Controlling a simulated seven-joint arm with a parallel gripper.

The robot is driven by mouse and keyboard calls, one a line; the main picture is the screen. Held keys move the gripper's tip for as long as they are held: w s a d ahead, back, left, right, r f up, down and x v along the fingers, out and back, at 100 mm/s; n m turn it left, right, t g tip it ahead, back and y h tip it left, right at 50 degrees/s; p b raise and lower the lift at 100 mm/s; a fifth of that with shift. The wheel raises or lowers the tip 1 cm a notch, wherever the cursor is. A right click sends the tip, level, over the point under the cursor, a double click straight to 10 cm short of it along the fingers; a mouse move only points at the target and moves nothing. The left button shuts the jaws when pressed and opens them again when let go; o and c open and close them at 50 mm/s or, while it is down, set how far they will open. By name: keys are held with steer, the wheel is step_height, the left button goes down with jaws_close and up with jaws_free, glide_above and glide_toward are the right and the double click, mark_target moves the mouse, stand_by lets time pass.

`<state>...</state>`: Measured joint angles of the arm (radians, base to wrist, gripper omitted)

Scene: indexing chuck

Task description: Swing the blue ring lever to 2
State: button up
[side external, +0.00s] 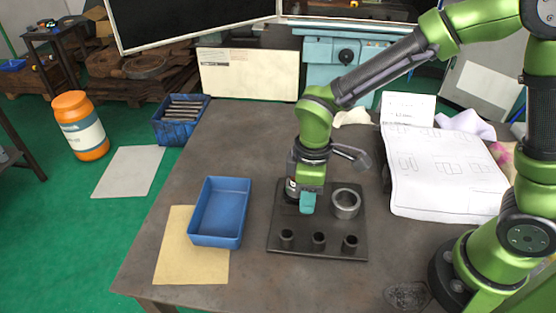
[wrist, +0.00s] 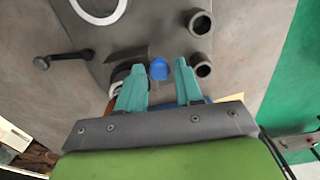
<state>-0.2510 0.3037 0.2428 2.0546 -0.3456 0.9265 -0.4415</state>
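My gripper (side external: 307,203) points down over the back left part of a dark plate (side external: 277,249). In the wrist view its two teal fingers (wrist: 160,65) are apart. A round blue piece (wrist: 159,68) shows between the fingertips, with gaps on both sides; it may be the end of the blue ring lever. A dark round part (wrist: 122,74) beside it is partly hidden by the left finger. I cannot make out a number 2 or other marks. In the side view my gripper hides this spot.
A thick grey ring (side external: 346,204) and three small dark cups (side external: 319,240) stand on the plate. A blue tray (side external: 240,212) lies left of it, partly on a tan sheet (side external: 175,262). A black crank handle (wrist: 60,60) lies beside the plate. Papers (side external: 450,175) are at right.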

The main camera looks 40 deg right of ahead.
step_height(320, 180, up, 17)
stand_by(0.4)
steer(key=shift+f, duration=0.15)
steer(key=s+d+m+t+y, duration=0.2)
steer(key=s+d+m+t, duration=0.5)
steer(key=d+m, duration=0.5)
steer(key=shift+s+d+m, duration=0.3)
steer(key=shift+s+d, duration=0.1)
steer(key=shift+s, duration=0.25)
